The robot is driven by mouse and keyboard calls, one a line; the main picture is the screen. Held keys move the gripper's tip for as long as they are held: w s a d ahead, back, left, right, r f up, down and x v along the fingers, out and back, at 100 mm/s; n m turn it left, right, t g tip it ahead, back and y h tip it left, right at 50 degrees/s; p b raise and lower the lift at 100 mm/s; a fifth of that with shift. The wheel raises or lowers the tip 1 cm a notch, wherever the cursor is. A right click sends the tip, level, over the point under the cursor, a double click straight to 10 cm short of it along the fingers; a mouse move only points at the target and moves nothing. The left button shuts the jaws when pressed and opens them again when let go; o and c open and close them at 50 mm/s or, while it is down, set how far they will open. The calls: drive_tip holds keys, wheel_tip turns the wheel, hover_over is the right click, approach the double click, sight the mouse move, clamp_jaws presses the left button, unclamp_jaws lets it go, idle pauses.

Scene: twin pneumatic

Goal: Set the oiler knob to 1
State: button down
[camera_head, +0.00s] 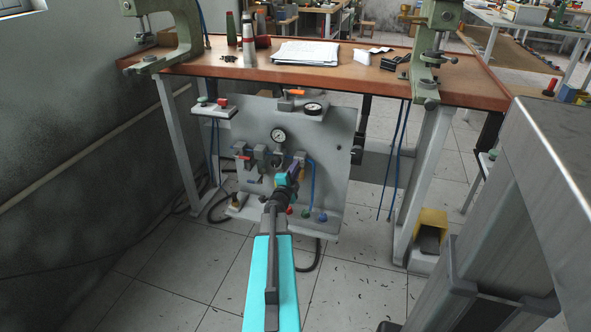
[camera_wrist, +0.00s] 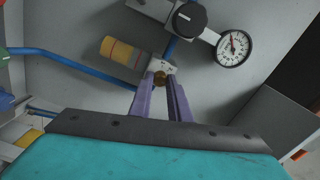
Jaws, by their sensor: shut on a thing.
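The oiler (camera_wrist: 122,54) shows in the wrist view as a bowl with a yellow and red band, joined to a light metal head. No scale or number on the knob is legible. In the head view, my gripper (camera_head: 292,178) is at the grey pneumatic panel (camera_head: 330,150), and my arm and gripper hide most of the oiler there.
A round gauge (camera_wrist: 234,48) and a black knob (camera_wrist: 187,20) are close by in the wrist view. A blue hose (camera_wrist: 75,65) runs beside the oiler. In the head view, a workbench (camera_head: 330,74) stands above the panel, and a yellow foot pedal (camera_head: 430,228) is on the floor.

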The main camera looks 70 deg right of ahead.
drive_tip(key=c, duration=1.7)
unclamp_jaws()
drive_tip(key=shift+o, duration=0.2)
drive_tip(key=shift+a, duration=0.15)
drive_tip(key=a+p, duration=0.1)
drive_tip(key=a, duration=1.2)
drive_tip(key=shift+s+a, duration=0.25)
drive_tip(key=shift+s, duration=0.15)
